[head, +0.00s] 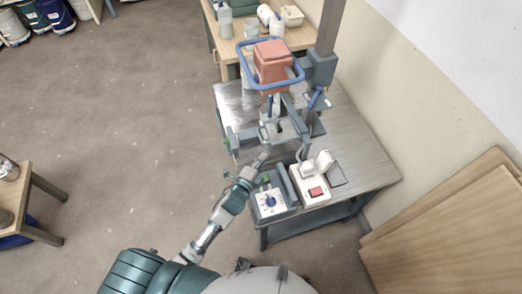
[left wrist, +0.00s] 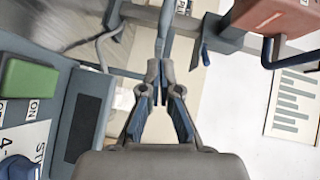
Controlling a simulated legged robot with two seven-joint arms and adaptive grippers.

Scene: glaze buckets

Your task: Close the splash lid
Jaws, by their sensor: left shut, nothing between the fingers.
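The mixer stand has a red motor head (head: 272,62) with a blue ring handle around it; the red part also shows at the upper right of the left wrist view (left wrist: 272,16). Below the motor is a grey frame (head: 246,134) with bars reaching left and forward. I cannot clearly tell the splash lid apart from this frame. My left gripper (head: 262,159) is just in front of the frame, low over the bench. In the left wrist view its fingertips (left wrist: 158,68) are together and empty, with a grey bar beyond them. I cannot tell whether they touch it. My right gripper is not in view.
The metal bench (head: 362,165) is bare at the right. Wooden boards (head: 450,235) lean at the wall.

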